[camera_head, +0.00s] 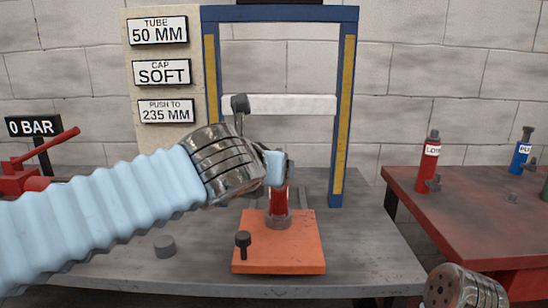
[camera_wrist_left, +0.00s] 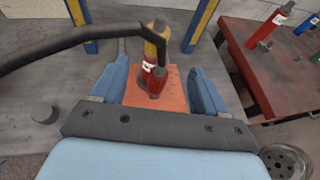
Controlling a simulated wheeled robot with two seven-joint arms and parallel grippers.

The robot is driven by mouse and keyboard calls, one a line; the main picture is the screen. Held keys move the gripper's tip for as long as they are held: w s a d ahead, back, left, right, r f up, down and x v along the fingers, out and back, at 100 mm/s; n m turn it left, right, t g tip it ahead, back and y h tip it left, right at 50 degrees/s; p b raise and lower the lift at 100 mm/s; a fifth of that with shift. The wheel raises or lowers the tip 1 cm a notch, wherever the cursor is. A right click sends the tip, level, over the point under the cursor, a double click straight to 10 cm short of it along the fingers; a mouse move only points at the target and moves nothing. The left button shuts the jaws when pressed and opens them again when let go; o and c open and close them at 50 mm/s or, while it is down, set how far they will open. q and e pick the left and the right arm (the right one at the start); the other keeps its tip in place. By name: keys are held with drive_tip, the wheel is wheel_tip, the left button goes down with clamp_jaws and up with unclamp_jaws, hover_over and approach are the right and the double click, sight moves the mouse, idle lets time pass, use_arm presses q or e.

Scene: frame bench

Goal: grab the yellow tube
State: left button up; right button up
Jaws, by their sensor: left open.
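In the left wrist view a tube stands on the orange plate (camera_wrist_left: 176,92), with a yellow upper part (camera_wrist_left: 156,42), a white label and a red lower part. In the head view only the red lower part (camera_head: 279,202) shows, below my left gripper (camera_head: 276,166); the yellow part is hidden behind the gripper. My left gripper (camera_wrist_left: 158,88) is open, one blue finger on each side of the tube, with visible gaps. Whether the tube lies fully between the fingertips, I cannot tell. My right gripper's fingers are not in view.
A blue frame (camera_head: 346,100) with yellow strips and a white crossbar (camera_head: 280,105) stands behind the plate. A black hose (camera_wrist_left: 70,45) crosses the wrist view. A red table (camera_head: 480,200) at right holds a red bottle (camera_head: 428,162) and a blue one (camera_head: 522,152).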

use_arm(q)
drive_tip(key=x, duration=0.7)
drive_tip(key=shift+w+f, duration=0.15)
drive_tip(key=shift+w, duration=0.15)
drive_tip(key=x, duration=0.2)
drive_tip(key=p+x, duration=0.1)
drive_tip(key=x, duration=0.2)
drive_tip(key=shift+w+a, duration=0.15)
drive_tip(key=shift+w, duration=0.3)
drive_tip(key=c, duration=1.1)
drive_tip(key=shift+c, duration=0.6)
